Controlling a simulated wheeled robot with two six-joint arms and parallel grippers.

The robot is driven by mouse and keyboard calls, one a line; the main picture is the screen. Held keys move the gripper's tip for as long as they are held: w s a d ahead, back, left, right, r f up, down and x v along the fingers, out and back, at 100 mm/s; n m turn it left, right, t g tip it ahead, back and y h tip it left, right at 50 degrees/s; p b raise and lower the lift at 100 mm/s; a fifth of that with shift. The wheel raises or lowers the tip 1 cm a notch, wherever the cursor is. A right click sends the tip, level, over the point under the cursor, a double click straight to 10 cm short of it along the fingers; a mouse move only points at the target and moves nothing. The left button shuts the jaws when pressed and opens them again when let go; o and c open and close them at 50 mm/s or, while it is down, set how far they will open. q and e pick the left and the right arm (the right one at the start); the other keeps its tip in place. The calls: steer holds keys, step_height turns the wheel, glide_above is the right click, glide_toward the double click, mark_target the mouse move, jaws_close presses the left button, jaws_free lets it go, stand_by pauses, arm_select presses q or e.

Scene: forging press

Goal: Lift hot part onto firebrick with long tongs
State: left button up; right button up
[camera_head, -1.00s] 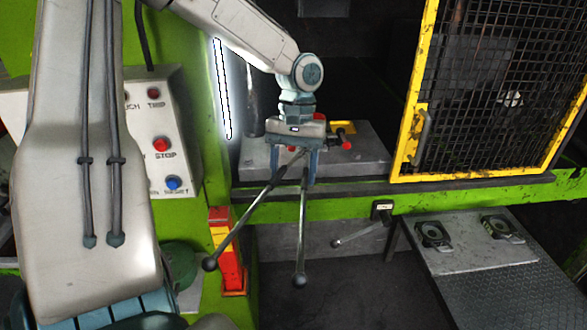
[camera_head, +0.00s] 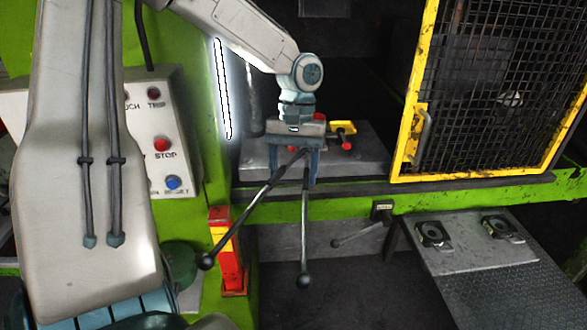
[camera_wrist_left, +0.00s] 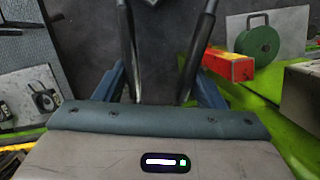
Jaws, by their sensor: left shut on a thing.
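Long tongs (camera_head: 304,225) with two dark metal handles hang from my left gripper (camera_head: 293,168), in front of the press bed. The handles spread toward the viewer and end in round knobs. My left gripper is shut on the tongs; its blue fingers and the handles also show in the left wrist view (camera_wrist_left: 168,85). The tongs' far end is hidden behind the gripper. I cannot make out the hot part or surely identify the firebrick. My right gripper is not in view.
The grey press bed (camera_head: 365,165) has a yellow piece (camera_head: 343,127) and red knobs. A yellow mesh guard (camera_head: 490,90) stands right. A control box (camera_head: 150,145) is left, a grey table (camera_head: 470,245) lower right.

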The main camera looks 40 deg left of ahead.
arm_select(q)
steer(key=w+a, duration=0.5)
steer(key=w, duration=0.2)
steer(key=shift+w, duration=0.25)
steer(key=shift+o, duration=0.3)
jaws_close()
steer(key=shift+r, duration=0.1)
